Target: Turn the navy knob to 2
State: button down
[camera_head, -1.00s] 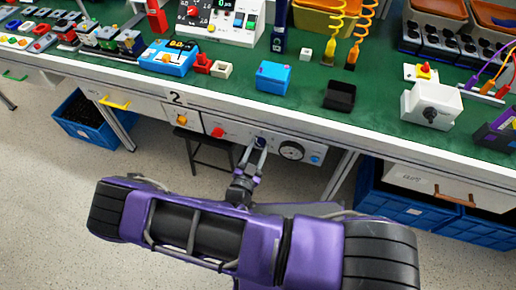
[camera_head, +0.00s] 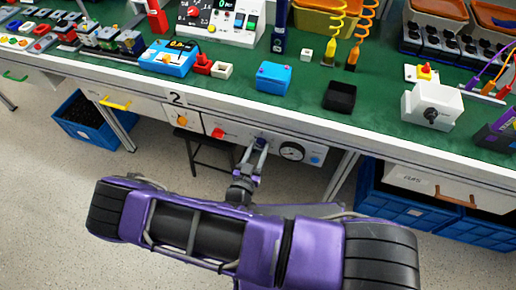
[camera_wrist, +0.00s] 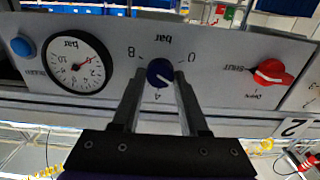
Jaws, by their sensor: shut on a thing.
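The navy knob (camera_wrist: 160,72) sits on the light grey front panel (camera_wrist: 222,62), upside down in the wrist view. The marks 8, 0 and 4 and the word "bar" stand around it; I see no printed 2 by the knob. A pale pointer mark shows on its lower face, on the side of the 4, but its exact reading is unclear. My gripper (camera_wrist: 158,78) has one finger on each side of the knob and is shut on it. In the head view, the knob (camera_head: 260,141) is partly hidden behind my gripper (camera_head: 258,148).
A round pressure gauge (camera_wrist: 77,65) and a blue button (camera_wrist: 22,47) are on one side of the knob. A red lever (camera_wrist: 272,72) marked "shut" and "open" is on the other. The bench edge (camera_head: 300,118) runs above the panel. A dark stool (camera_head: 205,140) stands underneath.

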jog(key=shift+c, duration=2.2)
grip_release()
jog(key=v, duration=1.7)
jog(key=shift+s+p, duration=0.25)
jog(key=shift+p, duration=0.15)
jog(key=shift+w+a+r, duration=0.1)
jog(key=shift+a, duration=0.05)
